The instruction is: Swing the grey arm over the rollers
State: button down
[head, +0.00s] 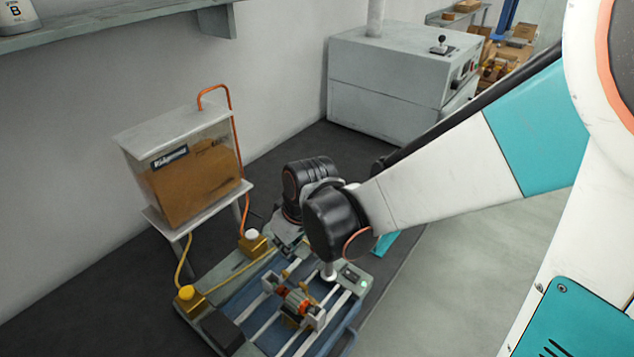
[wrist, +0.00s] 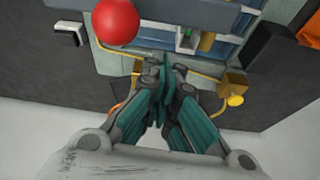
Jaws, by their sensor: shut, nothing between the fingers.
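The winding machine (head: 362,288) stands low in front of me, with pale rails and a copper-and-red armature (head: 297,300) held between whitish supports. A short pale grey post (head: 329,270) rises beside it, its top hidden behind my arm's black joint; I cannot tell whether it is the grey arm. In the wrist view a red ball (wrist: 115,20) is close to the camera, up and left of my fingers and apart from them. My gripper (wrist: 167,62) is shut and empty, its teal fingers together over the machine's edge. The rollers are not clearly seen.
A tank of orange-brown material (head: 190,180) on a stand is at the left. Brass blocks with a yellow cap (head: 186,292) and a white cap (head: 251,234) sit along the machine's edge, with hoses. A grey cabinet (head: 385,85) stands behind. The floor right is clear.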

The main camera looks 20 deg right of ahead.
jog(key=p+v, duration=0.3)
jog(key=v, duration=0.6)
jog(key=shift+w+r, duration=0.3)
jog(key=shift+r, duration=0.15)
jog(key=s+d+f+m+t+h+b, duration=0.1)
jog(key=s+d+m+t+b, duration=0.1)
jog(key=s+d+b, duration=0.3)
jog(key=s+d+f+m+t+h+b, duration=0.1)
jog(key=s+d+f+m+t+b, duration=0.1)
jog(key=s+d+m+b, duration=0.2)
jog(key=shift+s+d+b, duration=0.5)
jog(key=shift+s+d, duration=0.3)
